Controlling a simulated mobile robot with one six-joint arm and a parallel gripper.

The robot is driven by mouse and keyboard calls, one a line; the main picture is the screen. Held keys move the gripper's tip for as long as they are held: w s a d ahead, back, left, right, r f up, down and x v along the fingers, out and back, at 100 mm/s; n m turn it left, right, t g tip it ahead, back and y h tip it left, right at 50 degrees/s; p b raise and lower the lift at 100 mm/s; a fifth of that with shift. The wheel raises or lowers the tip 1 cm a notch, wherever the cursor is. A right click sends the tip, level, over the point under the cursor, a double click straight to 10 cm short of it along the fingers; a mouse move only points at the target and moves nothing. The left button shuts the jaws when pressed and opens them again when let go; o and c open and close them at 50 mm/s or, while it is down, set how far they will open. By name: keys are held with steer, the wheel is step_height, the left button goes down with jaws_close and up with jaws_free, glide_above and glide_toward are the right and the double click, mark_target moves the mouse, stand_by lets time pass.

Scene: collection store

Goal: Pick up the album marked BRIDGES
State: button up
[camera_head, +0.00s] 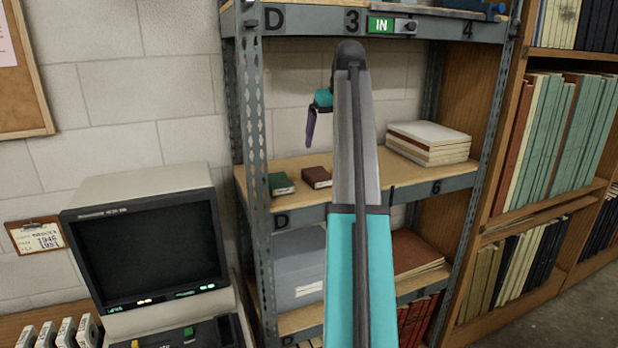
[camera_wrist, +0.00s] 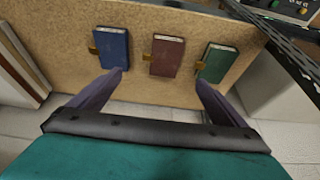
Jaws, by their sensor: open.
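Three small albums lie flat on the wooden shelf board. In the wrist view they are a blue album (camera_wrist: 113,48), a maroon album (camera_wrist: 166,57) and a green album (camera_wrist: 216,64), each with a brass-coloured tab. I cannot read BRIDGES on any of them. In the head view the green album (camera_head: 281,184) and maroon album (camera_head: 317,177) show; the blue one is hidden behind my arm. My gripper (camera_wrist: 160,80) is open and empty, its fingers spread on either side of the maroon album's line. In the head view my gripper (camera_head: 312,122) hangs above the shelf, apart from the albums.
A pale stack of flat volumes (camera_head: 430,142) sits at the shelf's right. Metal posts (camera_head: 251,120) and a shelf above (camera_head: 335,22) frame the opening. A grey box (camera_head: 298,270) stands below. A monitor (camera_head: 150,240) is at left, a full bookcase (camera_head: 560,130) at right.

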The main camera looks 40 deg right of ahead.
steer(key=shift+r, duration=0.1)
steer(key=p, duration=0.3)
glide_above(321, 173)
steer(key=s, duration=0.2)
steer(key=shift+a+f, duration=0.15)
steer(key=shift+f, duration=1.9)
steer(key=shift+a+f, duration=0.1)
steer(key=shift+f, duration=1.9)
steer(key=p+x, duration=0.2)
steer(key=shift+w+f+p, duration=0.1)
steer(key=shift+f+p, duration=0.2)
steer(key=shift+f, duration=0.1)
steer(key=shift+p+x, duration=0.35)
steer(key=shift+x, duration=0.8)
